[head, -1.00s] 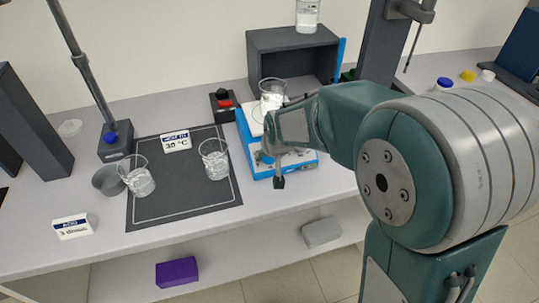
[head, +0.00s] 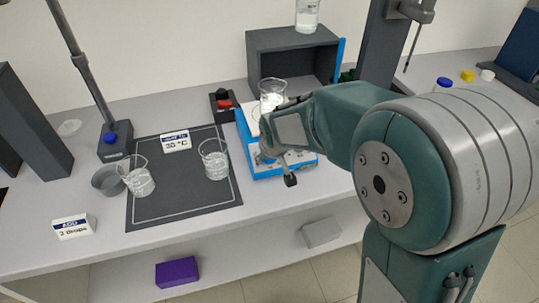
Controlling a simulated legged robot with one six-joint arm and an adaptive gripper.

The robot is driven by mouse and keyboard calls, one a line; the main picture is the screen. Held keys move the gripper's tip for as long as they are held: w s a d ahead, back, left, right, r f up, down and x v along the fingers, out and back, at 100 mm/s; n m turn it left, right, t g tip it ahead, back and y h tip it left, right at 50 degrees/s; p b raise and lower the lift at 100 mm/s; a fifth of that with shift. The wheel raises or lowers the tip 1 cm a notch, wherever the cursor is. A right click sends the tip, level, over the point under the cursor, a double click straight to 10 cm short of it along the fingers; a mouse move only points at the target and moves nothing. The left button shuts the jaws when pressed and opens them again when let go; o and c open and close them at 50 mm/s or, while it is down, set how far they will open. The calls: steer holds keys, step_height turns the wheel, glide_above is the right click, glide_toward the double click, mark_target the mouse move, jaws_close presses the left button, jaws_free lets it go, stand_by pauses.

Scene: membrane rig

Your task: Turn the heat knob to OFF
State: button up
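A blue and white hotplate (head: 244,136) stands on the bench, right of the dark mat. A glass beaker (head: 272,92) with clear contents stands on its top plate. My gripper (head: 279,169) is at the hotplate's front panel, pointing down. One dark fingertip shows just in front of the panel. The gripper and my forearm cover part of the panel, and I cannot make out the heat knob or its setting. I cannot tell whether the fingers are apart or touch the knob.
Two beakers (head: 215,165) (head: 141,182) stand on the dark mat (head: 180,207), with a grey cup (head: 106,181) beside it. A red-and-black switch box (head: 223,103) is left of the hotplate. A dark open-fronted box (head: 262,56) stands behind.

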steer(key=shift+f, duration=0.1)
steer(key=o, duration=1.1)
steer(key=shift+o, duration=0.2)
steer(key=shift+a, duration=0.1)
steer(key=v, duration=1.2)
steer(key=s+d+r+m, duration=0.1)
steer(key=s+d+m, duration=0.1)
steer(key=s+d, duration=0.4)
steer(key=s+d+r+m+h, duration=0.1)
steer(key=s+d+m, duration=0.2)
steer(key=s+d, duration=0.4)
steer(key=s, duration=0.6)
steer(key=shift+s+r, duration=0.2)
steer(key=shift+s, duration=0.2)
